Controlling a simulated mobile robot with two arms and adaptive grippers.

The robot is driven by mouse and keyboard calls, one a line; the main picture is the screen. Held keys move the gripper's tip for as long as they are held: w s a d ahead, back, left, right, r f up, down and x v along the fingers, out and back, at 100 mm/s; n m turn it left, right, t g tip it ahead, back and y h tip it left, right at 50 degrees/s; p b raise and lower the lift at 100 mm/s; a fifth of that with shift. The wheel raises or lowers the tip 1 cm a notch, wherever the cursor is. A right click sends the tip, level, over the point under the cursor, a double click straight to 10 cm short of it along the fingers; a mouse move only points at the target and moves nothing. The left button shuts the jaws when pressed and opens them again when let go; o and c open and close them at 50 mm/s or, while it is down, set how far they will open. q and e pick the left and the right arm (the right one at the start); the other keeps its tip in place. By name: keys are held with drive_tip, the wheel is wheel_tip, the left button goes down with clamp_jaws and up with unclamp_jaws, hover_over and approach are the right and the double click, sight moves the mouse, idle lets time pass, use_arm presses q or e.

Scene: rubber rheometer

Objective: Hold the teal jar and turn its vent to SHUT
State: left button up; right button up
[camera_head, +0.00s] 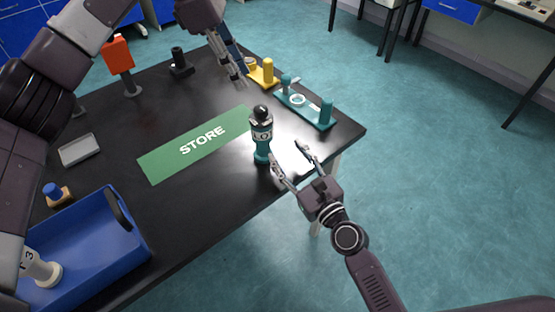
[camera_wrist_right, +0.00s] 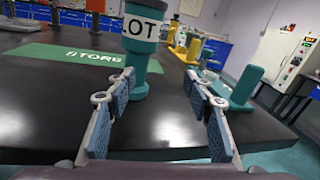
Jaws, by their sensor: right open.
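The teal jar (camera_head: 262,148) stands upright on the black table at the right end of the green STORE mat. It has a black top and a white label with black letters, and its base is teal. The label reads LOT on the jar in the right wrist view (camera_wrist_right: 141,28). My right gripper (camera_head: 287,152) is open and empty at the table's front edge, close to the jar. In the right wrist view the jar is ahead, nearer the left finger (camera_wrist_right: 160,82). My left gripper (camera_head: 243,78) hangs beyond the jar, apart from it. The vent's setting cannot be read.
A teal fixture with posts (camera_head: 325,114) and a yellow fixture (camera_head: 269,71) stand at the right. The green STORE mat (camera_head: 165,165) is bare. A blue tray (camera_head: 90,235) holds a white jar (camera_head: 44,271). An orange panel on a stand (camera_head: 118,53) is at the back left.

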sight(266, 146)
drive_tip(key=a, duration=0.1)
drive_tip(key=s+a, duration=0.1)
drive_tip(key=m+y, duration=0.1)
drive_tip(key=shift+s+a+r, duration=0.25)
drive_tip(key=shift+a, duration=0.15)
drive_tip(key=shift+w+a, duration=0.1)
drive_tip(key=shift+a, duration=0.15)
drive_tip(key=x, duration=0.7)
drive_tip(key=shift+w+f, duration=0.1)
drive_tip(key=shift+w, duration=0.05)
drive_tip(key=shift+c, duration=0.5)
